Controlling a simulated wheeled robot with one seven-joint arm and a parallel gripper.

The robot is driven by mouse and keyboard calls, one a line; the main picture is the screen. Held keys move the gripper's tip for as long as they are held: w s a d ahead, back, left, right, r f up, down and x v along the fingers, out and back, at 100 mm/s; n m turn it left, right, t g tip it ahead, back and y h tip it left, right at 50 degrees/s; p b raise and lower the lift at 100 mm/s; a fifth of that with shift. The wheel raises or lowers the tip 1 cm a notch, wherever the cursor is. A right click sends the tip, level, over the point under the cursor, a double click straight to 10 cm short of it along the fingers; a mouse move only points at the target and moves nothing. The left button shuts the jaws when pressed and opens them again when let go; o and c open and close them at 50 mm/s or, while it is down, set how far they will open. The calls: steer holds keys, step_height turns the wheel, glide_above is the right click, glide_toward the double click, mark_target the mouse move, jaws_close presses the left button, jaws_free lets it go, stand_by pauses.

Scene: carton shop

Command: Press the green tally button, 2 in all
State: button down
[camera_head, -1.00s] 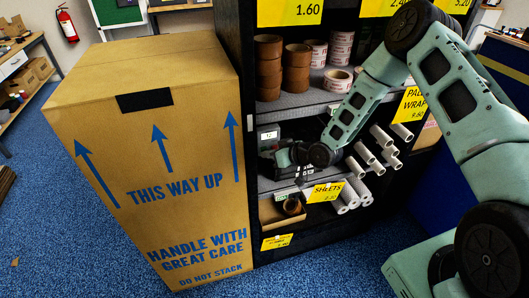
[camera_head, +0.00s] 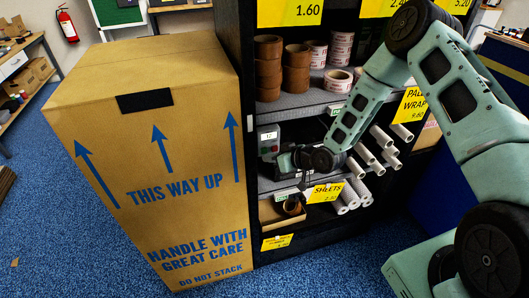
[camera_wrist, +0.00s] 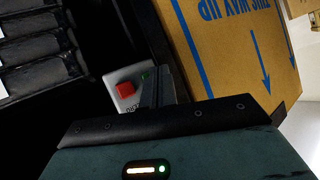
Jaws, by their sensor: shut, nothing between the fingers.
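The tally box (camera_head: 268,135) is a grey unit on the middle shelf, with a small pale display too small to read. My gripper (camera_head: 273,162) is shut and empty, low in front of the box. In the wrist view the fingers (camera_wrist: 166,82) overlap the green side; I cannot tell if they touch it.
A tall carton (camera_head: 150,150) stands close on the left of the shelf unit. White rolls (camera_head: 365,155) lie to the right of my gripper. Brown tape rolls (camera_head: 297,65) are on the shelf above, and a tray with a tape roll (camera_head: 292,206) is below.

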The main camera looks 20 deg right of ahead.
steer(key=shift+s, duration=2.55)
stand_by(0.6)
steer(key=shift+s+d+f+m+t+y+b, duration=0.15)
steer(key=shift+s+m+t+y+b, duration=0.55)
steer(key=shift+b, duration=2.45)
steer(key=shift+s+f+m+t+y+b, duration=0.15)
steer(key=shift+s+m+y+b, duration=0.95)
steer(key=shift+b, duration=2)
steer(key=w, duration=0.8)
steer(key=shift+w, duration=0.35)
steer(key=shift+w, duration=0.1)
steer(key=shift+w, duration=0.3)
